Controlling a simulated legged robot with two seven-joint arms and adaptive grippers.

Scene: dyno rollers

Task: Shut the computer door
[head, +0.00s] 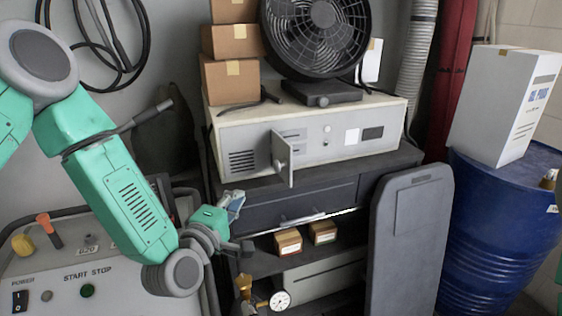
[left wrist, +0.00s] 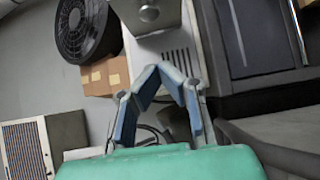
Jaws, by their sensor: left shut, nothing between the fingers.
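The computer (head: 235,140) is a grey-white case lying on a dark cabinet in the head view. Its small door (head: 283,158) stands open on the front face, swung out toward me. Drive slots show behind it. My left gripper (head: 236,200) is shut and empty, below and left of the door, apart from it. In the left wrist view the left gripper's blue fingers (left wrist: 168,72) meet at their tips. The door (left wrist: 150,14), with a round knob, shows at the top just beyond the fingertips, and the case's vent slots lie beside it. My right gripper is not in view.
A black fan (head: 318,35) and stacked cardboard boxes (head: 230,78) stand on the computer. A dark panel (head: 408,245), blue barrel (head: 500,230) and control console (head: 110,275) flank the cabinet.

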